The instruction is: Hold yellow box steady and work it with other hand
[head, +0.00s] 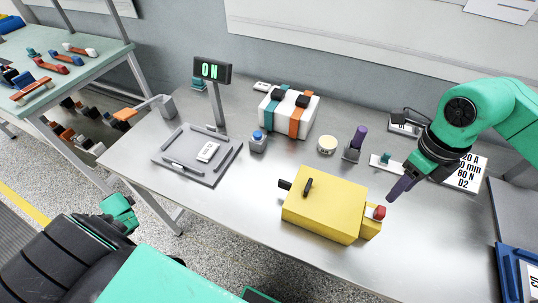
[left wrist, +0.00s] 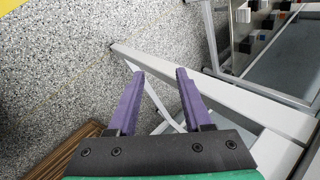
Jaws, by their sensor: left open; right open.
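The yellow box (head: 324,205) sits on the metal table, near its front edge. It has a black lever (head: 308,186) on top, a dark stub at its left end and a red button (head: 379,212) at its right end. My right gripper (head: 394,194) is above the table, just right of the red button and apart from the box; its purple fingers point down and left. My left gripper shows in the left wrist view (left wrist: 158,85) with its purple fingers apart and nothing between them, over the floor beside the table legs. Its fingers are not visible in the head view.
A white case with straps (head: 289,112), a blue-topped button (head: 258,140), a tape roll (head: 327,145) and a purple-handled tool (head: 357,140) stand behind the box. A label card (head: 467,173) lies at right.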

